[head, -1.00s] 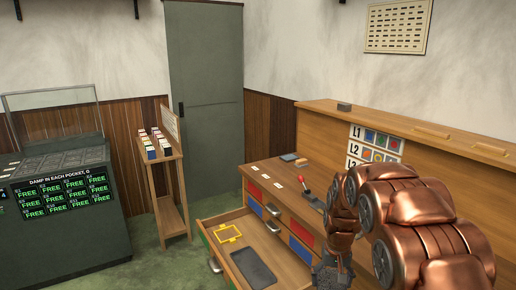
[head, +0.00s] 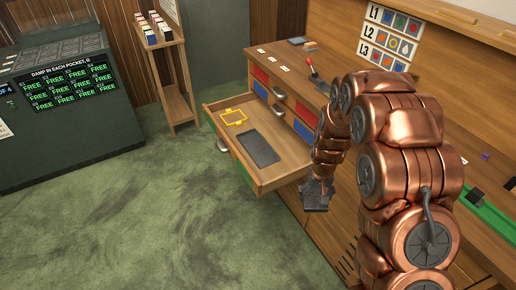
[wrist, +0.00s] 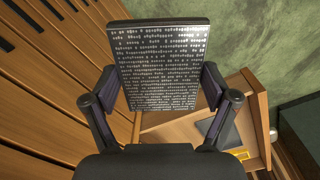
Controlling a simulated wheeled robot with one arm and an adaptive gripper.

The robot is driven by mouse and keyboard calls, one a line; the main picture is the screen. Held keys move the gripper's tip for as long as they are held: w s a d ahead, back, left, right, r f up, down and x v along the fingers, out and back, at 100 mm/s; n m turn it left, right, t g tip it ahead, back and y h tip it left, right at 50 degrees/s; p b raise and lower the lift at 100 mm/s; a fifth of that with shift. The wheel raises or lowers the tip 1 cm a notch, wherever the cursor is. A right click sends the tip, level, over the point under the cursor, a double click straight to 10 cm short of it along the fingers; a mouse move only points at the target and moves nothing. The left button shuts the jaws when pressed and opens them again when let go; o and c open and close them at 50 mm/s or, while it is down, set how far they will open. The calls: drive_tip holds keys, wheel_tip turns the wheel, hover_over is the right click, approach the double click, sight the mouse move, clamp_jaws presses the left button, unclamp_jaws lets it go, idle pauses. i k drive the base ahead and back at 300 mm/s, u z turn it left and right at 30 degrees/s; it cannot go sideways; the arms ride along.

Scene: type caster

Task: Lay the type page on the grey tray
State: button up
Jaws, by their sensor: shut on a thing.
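The type page (wrist: 160,65) is a dark square plate covered in rows of small pale characters. My gripper (wrist: 160,92) is shut on it, one finger on each side. In the head view my gripper (head: 317,194) is beside the open drawer's near right corner, with the page partly visible. The grey tray (head: 259,148) is a flat dark rectangle lying in the open drawer (head: 215,111), bare on top. It shows in part in the wrist view (wrist: 216,130), right of and beyond the page.
A yellow frame (head: 234,117) lies in the drawer behind the tray. The cabinet (head: 262,78) has red and blue drawer fronts and a red-knobbed lever (head: 309,62). A narrow stand (head: 170,70) and a dark green machine (head: 70,100) are left. The green floor (head: 150,210) is clear.

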sight(255, 144)
drive_tip(key=u, duration=0.25)
drive_tip(key=k, duration=0.5)
drive_tip(key=u, duration=1.55)
drive_tip(key=i, duration=2.25)
drive_tip(key=z, duration=0.3)
drive_tip(key=i, duration=0.75)
drive_tip(key=z, duration=1.65)
drive_tip(key=i, duration=0.7)
drive_tip(key=z, duration=0.6)
